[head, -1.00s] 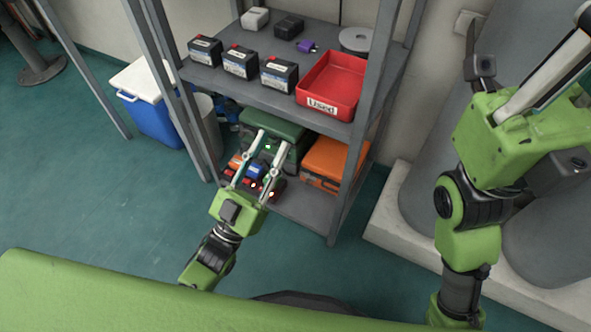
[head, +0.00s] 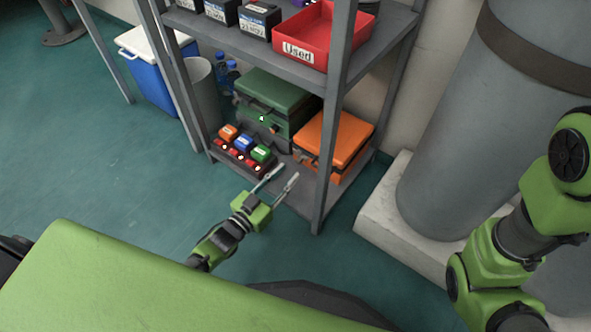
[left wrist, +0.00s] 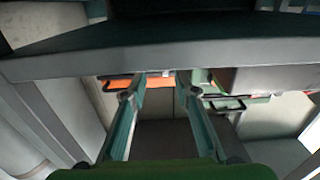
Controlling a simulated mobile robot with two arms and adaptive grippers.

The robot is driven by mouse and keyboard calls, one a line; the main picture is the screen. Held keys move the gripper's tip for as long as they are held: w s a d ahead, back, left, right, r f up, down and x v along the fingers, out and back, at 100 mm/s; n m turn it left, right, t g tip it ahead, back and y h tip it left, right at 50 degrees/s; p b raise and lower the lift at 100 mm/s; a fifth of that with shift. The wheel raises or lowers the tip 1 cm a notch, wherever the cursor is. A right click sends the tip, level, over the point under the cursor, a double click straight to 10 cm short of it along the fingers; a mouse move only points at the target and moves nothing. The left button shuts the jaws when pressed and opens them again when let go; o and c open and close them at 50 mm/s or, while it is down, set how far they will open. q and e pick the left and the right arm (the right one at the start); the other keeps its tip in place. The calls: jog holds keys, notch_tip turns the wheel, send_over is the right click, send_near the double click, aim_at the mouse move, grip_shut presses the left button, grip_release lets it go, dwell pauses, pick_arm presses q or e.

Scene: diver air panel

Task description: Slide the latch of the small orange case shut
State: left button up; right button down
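The small orange case (head: 338,136) sits on the lower shelf at the right, beside the shelf's front post. Its dark latch hardware (head: 306,160) is on the front face, too small to tell how the latch stands. My left gripper (head: 286,176) is open and empty, in front of the case at the shelf's front edge, fingers pointing toward it and apart from it. In the left wrist view an orange strip of the case (left wrist: 135,83) shows beyond the left fingertip of the gripper (left wrist: 162,75). My right gripper is out of view.
A green case (head: 272,100) stands left of the orange one. A dark box with coloured blocks (head: 243,152) is in front of it. The grey front post (head: 331,160) and upper shelf with a red tray (head: 312,38) border the opening. Floor in front is clear.

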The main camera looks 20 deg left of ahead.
aim_at(297, 163)
pick_arm(q)
jog(key=b+x, duration=0.1)
jog(key=x, duration=0.3)
jog(key=shift+f+b, duration=0.1)
jog(key=shift+b, duration=0.25)
jog(key=shift+w+d, duration=0.2)
jog(key=shift+w, duration=0.3)
jog(key=shift+a, duration=0.1)
grip_shut()
